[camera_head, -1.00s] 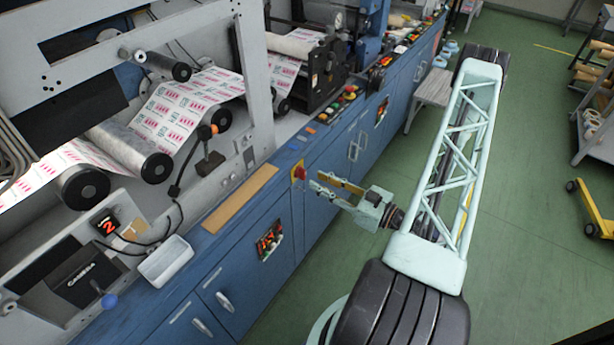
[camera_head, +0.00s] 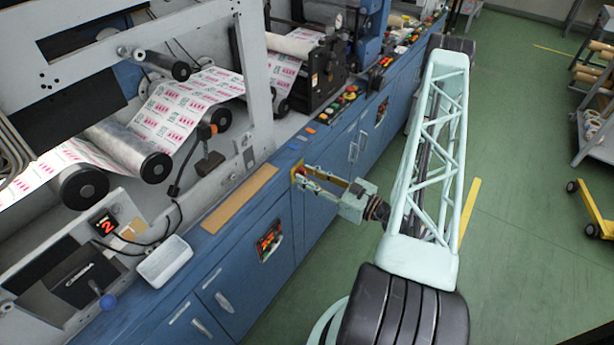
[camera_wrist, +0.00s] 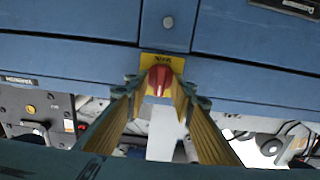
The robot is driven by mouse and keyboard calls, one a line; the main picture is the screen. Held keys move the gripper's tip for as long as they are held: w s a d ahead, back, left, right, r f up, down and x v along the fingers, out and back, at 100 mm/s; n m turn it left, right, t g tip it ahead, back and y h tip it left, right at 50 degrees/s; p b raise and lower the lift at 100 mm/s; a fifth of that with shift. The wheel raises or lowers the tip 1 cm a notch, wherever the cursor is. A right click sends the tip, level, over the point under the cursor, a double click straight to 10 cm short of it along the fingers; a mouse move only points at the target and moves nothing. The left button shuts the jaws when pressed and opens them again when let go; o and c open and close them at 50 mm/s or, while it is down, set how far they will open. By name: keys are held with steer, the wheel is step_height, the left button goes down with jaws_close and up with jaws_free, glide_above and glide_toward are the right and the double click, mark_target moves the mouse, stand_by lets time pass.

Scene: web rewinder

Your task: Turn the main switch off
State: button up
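The main switch is a red knob (camera_wrist: 159,81) on a yellow plate (camera_wrist: 162,62), set in the front of the blue cabinet. In the head view its yellow plate (camera_head: 295,168) is partly hidden by my fingertips. My gripper (camera_head: 308,178) reaches in from the right with its fingertips at the switch. In the wrist view, my gripper (camera_wrist: 158,90) is open, with one finger on each side of the red knob. Narrow gaps show between knob and fingers, so contact is not clear.
The blue cabinet (camera_head: 240,280) runs along the machine. On its top lie a tan board (camera_head: 240,198) and a white tray (camera_head: 165,260). A small control panel (camera_head: 270,241) sits in the cabinet front, left of the switch. Green floor (camera_head: 520,270) is free at right.

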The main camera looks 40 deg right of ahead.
stand_by(0.3)
jaws_close()
steer(key=shift+n, duration=0.5)
steer(key=n+p, duration=0.1)
steer(key=n, duration=0.2)
steer(key=shift+a, duration=0.1)
steer(key=shift+a+f+n+p, duration=0.1)
steer(key=shift+f+n+p, duration=0.1)
steer(key=shift+n, duration=3.25)
steer(key=shift+a+f+n+p, duration=0.1)
steer(key=shift+n+p, duration=0.1)
steer(key=shift+n, duration=3.25)
